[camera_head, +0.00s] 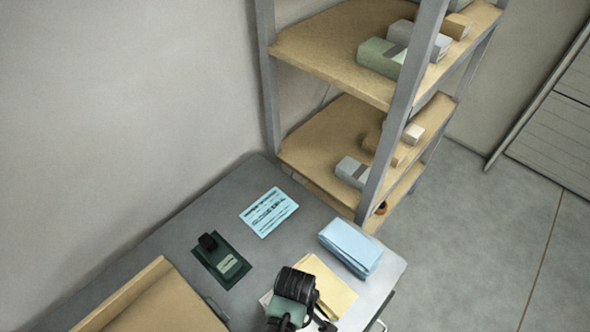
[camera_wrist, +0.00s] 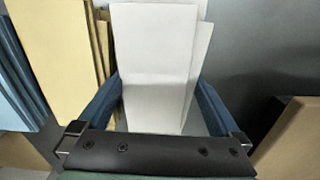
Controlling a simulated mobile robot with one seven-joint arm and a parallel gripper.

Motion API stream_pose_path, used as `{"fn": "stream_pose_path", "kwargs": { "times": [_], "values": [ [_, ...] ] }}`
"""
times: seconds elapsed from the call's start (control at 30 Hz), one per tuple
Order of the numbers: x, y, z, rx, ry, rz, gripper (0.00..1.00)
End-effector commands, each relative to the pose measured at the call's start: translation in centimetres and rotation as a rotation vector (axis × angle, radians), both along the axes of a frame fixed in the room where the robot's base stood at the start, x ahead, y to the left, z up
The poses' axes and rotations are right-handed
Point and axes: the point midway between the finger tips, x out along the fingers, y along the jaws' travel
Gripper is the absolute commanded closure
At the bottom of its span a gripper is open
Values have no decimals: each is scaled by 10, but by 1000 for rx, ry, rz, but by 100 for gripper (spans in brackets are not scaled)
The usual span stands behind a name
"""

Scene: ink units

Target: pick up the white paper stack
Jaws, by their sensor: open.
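The white paper stack (camera_wrist: 158,55) stands out in the middle of the wrist view, its sheets slightly fanned. My gripper (camera_wrist: 160,88) is open, with one blue finger on each side of the stack. I cannot tell whether either finger touches it. In the head view my gripper (camera_head: 294,290) is over the near part of the grey desk and hides most of the white stack. Only a pale edge (camera_head: 265,298) shows to its left.
A yellow paper stack (camera_head: 335,286) lies close beside my gripper, with a blue stack (camera_head: 350,246) beyond it. A light blue printed sheet (camera_head: 268,212), a dark green pad (camera_head: 224,264) and a cardboard box (camera_head: 158,305) are on the desk (camera_head: 228,205). A shelf unit (camera_head: 325,50) stands behind.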

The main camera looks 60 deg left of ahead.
Motion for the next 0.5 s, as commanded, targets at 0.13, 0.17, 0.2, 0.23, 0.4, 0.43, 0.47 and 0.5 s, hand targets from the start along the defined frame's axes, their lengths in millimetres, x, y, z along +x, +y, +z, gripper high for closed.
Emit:
{"fn": "stream_pose_path", "kwargs": {
  "times": [0.13,0.17,0.2,0.23,0.4,0.43,0.47,0.5],
  "values": [
    [0,0,0,0,-1,0,0],
    [0,0,0,0,-1,0,0],
    [0,0,0,0,-1,0,7],
    [0,0,0,0,-1,0,13],
    [0,0,0,0,-1,0,43],
    [0,0,0,0,-1,0,49],
    [0,0,0,0,-1,0,54],
    [0,0,0,0,-1,0,61]
  ]
}}
